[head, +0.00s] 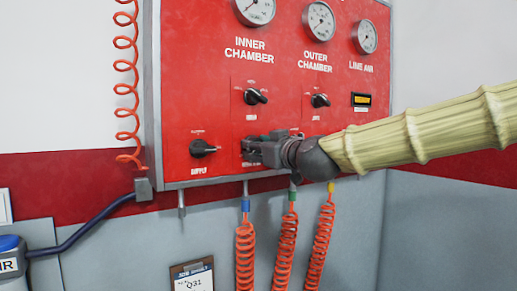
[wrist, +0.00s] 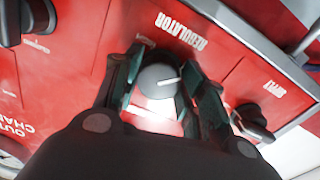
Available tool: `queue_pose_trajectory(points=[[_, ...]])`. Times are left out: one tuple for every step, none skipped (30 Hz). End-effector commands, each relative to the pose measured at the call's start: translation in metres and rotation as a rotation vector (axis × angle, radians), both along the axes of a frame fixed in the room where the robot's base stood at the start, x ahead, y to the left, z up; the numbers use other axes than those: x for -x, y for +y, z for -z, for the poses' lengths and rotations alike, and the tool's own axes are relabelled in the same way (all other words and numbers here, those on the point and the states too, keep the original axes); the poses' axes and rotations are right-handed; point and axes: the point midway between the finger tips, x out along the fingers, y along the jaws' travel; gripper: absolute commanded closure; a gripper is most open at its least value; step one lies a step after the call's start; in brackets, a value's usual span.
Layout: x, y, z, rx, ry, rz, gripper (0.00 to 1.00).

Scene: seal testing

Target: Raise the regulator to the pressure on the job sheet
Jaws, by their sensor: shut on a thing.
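My gripper (head: 252,150) reaches the lower middle of the red panel (head: 220,100). In the wrist view my gripper (wrist: 160,88) has its fingers on both sides of the round grey regulator knob (wrist: 157,80), touching it. The knob has a white pointer line, and the label REGULATOR shows beside it. In the head view the gripper hides the knob. The job sheet (head: 192,277) hangs on a clipboard below the panel, cut off by the frame's bottom edge; its pressure cannot be read. The gauges for inner chamber (head: 255,10), outer chamber (head: 319,20) and line air (head: 366,36) are too small to read.
The black supply knob (head: 202,148) is left of my gripper. The inner chamber knob (head: 255,97) and outer chamber knob (head: 320,100) sit above it. A small lit display (head: 362,100) is at right. Orange coiled hoses (head: 286,245) hang below the panel.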

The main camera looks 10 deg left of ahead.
Motion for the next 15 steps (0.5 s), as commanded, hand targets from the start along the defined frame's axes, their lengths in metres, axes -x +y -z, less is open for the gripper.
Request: queue_pose_trajectory(points=[[-0.0003,-0.0003,0.0003,-0.004,0.003,0.001,0.82],[-0.0002,-0.0002,0.0005,-0.007,0.007,0.001,0.82],[-0.0002,-0.0002,0.0006,-0.014,0.014,0.001,0.82],[-0.0002,-0.0002,0.0009,-0.020,0.020,0.001,0.82],[-0.0002,-0.0002,0.0012,-0.027,0.027,0.001,0.82],[-0.0002,-0.0002,0.0014,-0.038,0.039,0.002,0.82],[-0.0002,-0.0002,0.0017,-0.049,0.049,0.002,0.82],[-0.0002,-0.0003,0.0019,-0.059,0.060,0.002,0.82],[-0.0002,-0.0002,0.0021,-0.076,0.077,0.002,0.82],[-0.0002,-0.0002,0.0022,-0.090,0.091,0.002,0.82],[-0.0002,-0.0002,0.0023,-0.105,0.104,0.002,0.82],[-0.0001,-0.0001,0.0022,-0.126,0.127,0.002,0.82],[0.0000,0.0000,0.0022,-0.144,0.145,0.002,0.82],[0.0001,-0.0001,0.0021,-0.162,0.162,0.002,0.82],[0.0000,-0.0001,0.0019,-0.188,0.187,0.002,0.82]])
